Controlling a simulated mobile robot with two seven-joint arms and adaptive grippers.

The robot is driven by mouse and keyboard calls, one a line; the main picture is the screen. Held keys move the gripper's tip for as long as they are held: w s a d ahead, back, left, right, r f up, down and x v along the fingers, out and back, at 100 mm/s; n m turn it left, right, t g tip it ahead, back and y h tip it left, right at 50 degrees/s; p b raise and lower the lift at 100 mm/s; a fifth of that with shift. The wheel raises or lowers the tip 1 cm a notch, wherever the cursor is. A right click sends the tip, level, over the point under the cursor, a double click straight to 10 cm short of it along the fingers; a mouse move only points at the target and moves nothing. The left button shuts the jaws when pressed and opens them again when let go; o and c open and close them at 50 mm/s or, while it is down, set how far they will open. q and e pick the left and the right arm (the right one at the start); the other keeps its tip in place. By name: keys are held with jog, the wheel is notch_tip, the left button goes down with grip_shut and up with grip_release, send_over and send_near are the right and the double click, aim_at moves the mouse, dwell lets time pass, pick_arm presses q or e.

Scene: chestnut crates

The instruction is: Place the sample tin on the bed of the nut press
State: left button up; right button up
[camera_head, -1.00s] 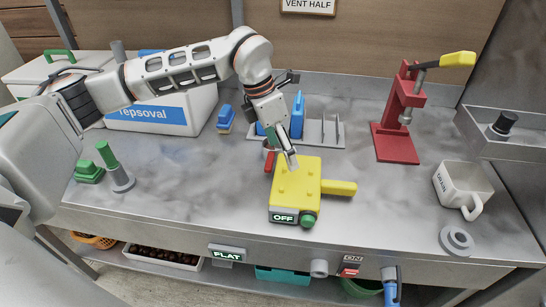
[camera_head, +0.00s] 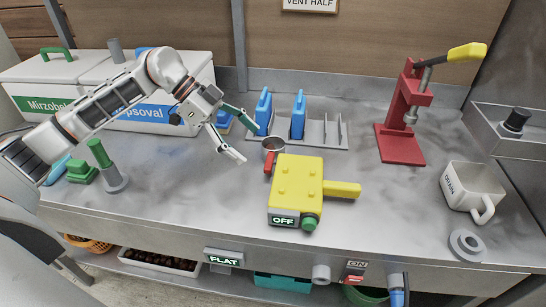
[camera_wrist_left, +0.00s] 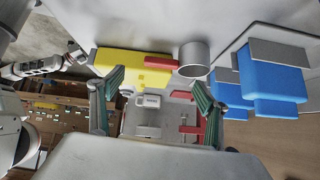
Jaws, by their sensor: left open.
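The sample tin (camera_head: 273,145), a small grey metal cup, stands upright on the counter by the back left corner of the yellow box. In the left wrist view it is a grey cylinder (camera_wrist_left: 194,58). The nut press (camera_head: 400,144), red with a yellow-ended lever, stands at the back right; its bed looks bare. My left gripper (camera_head: 237,137) is open and empty, left of the tin, with its fingers spread and apart from it. In the left wrist view, what looks like my right gripper (camera_wrist_left: 75,53) is at the far left, too small to read.
The yellow box (camera_head: 297,190) with an OFF display and a handle sits between tin and front edge. A grey rack (camera_head: 325,131) with blue holders is behind the tin. A white mug (camera_head: 457,187) and grey ring (camera_head: 467,245) are at right. Counter before the press is clear.

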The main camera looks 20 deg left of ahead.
aim_at(268, 159)
pick_arm(q)
jog(key=shift+n, duration=0.6)
jog(key=x, duration=0.7)
jog(key=shift+w+d+f, duration=0.1)
jog(key=shift+w+f, duration=0.1)
jog(key=shift+w, duration=0.15)
jog(key=shift+c, duration=0.4)
jog(key=c, duration=1.5)
jog(key=shift+o, duration=0.2)
jog(key=shift+r, duration=0.1)
notch_tip(268, 159, up, 20)
jog(key=p, duration=0.1)
